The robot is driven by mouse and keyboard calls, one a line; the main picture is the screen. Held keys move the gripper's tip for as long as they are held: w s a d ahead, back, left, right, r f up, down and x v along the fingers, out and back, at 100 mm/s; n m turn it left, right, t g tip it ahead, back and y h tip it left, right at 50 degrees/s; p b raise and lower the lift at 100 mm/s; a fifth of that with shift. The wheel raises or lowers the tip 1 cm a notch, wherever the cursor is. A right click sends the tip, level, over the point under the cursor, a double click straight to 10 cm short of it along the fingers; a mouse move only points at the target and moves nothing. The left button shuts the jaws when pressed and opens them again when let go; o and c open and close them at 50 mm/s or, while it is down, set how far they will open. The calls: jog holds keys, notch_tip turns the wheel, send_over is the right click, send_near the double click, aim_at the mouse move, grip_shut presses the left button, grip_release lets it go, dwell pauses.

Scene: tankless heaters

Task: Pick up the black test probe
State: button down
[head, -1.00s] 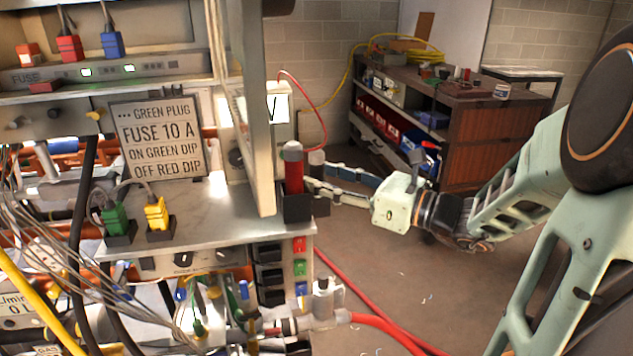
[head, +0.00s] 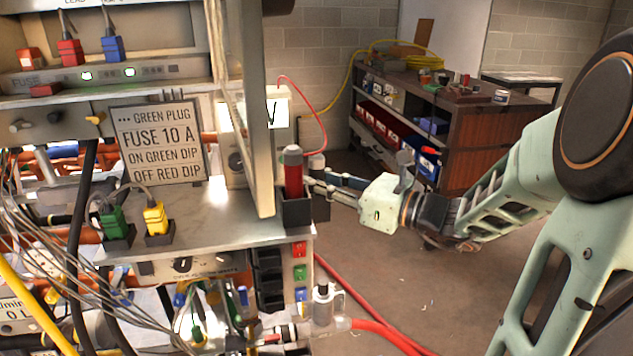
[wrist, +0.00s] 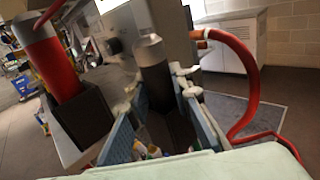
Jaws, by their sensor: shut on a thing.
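The black test probe (wrist: 155,82), dark with a grey rounded top, stands upright between my gripper's (wrist: 157,98) fingers in the wrist view. The fingers are shut on it. In the head view the probe's grey top (head: 317,161) shows just right of the red probe (head: 293,172), and my gripper (head: 319,184) reaches it from the right. The probe's lower end is hidden, so I cannot tell if it still sits in its dark holder (head: 320,208). The red probe also shows at the left in the wrist view (wrist: 42,60), in a black holder (wrist: 82,122).
A grey panel edge (head: 261,110) stands close to the left of the probes. A red cable (wrist: 250,75) loops right of my gripper. The bench top (head: 215,225) holds green and yellow plugs. A brown workbench (head: 490,140) stands behind; open floor lies to the right.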

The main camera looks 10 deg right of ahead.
aim_at(316, 154)
jog(key=shift+r, duration=0.1)
notch_tip(316, 154, up, 10)
jog(key=p, duration=0.3)
